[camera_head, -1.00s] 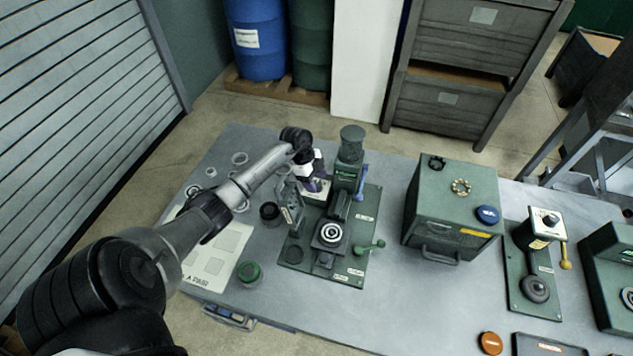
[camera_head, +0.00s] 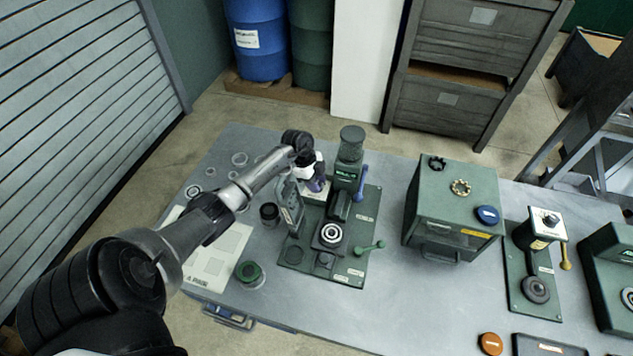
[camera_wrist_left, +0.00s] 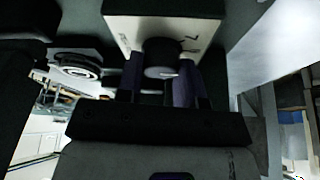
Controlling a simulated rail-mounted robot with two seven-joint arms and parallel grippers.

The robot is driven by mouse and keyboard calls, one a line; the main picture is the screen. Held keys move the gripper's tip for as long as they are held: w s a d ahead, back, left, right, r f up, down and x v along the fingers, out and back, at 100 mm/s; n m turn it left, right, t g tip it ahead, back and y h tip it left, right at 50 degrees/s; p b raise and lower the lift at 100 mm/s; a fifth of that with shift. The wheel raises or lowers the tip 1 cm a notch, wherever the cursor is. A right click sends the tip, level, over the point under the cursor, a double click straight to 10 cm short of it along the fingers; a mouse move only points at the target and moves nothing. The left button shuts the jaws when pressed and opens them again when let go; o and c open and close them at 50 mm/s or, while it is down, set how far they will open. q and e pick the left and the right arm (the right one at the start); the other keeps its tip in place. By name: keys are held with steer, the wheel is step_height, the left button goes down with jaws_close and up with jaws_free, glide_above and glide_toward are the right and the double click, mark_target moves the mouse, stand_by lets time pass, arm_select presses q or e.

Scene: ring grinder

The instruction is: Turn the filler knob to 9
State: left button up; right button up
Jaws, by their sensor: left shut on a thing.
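The filler knob (camera_wrist_left: 165,58) is a dark round knob on a pale plate (camera_wrist_left: 190,32) in the left wrist view. Marks on the plate are too dark and small to read. My left gripper (camera_wrist_left: 166,80) has its purple fingers on both sides of the knob and is shut on it. In the head view my left gripper (camera_head: 316,186) points down beside the green machine (camera_head: 347,175) with the round cylinder on top. The knob itself is hidden behind the gripper there. My right gripper is not in view.
A dark upright bracket (camera_head: 291,207) stands close to the gripper. A green box (camera_head: 450,213) stands to the right.

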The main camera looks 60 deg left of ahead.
arm_select(q)
steer(key=shift+m+g, duration=0.3)
steer(key=shift+m, duration=0.4)
steer(key=shift+m+g, duration=0.4)
steer(key=shift+m, duration=0.7)
steer(key=shift+m+g+h+b, duration=0.3)
steer(key=shift+m+g+b, duration=0.65)
steer(key=shift+m, duration=1.35)
steer(key=o, duration=0.9)
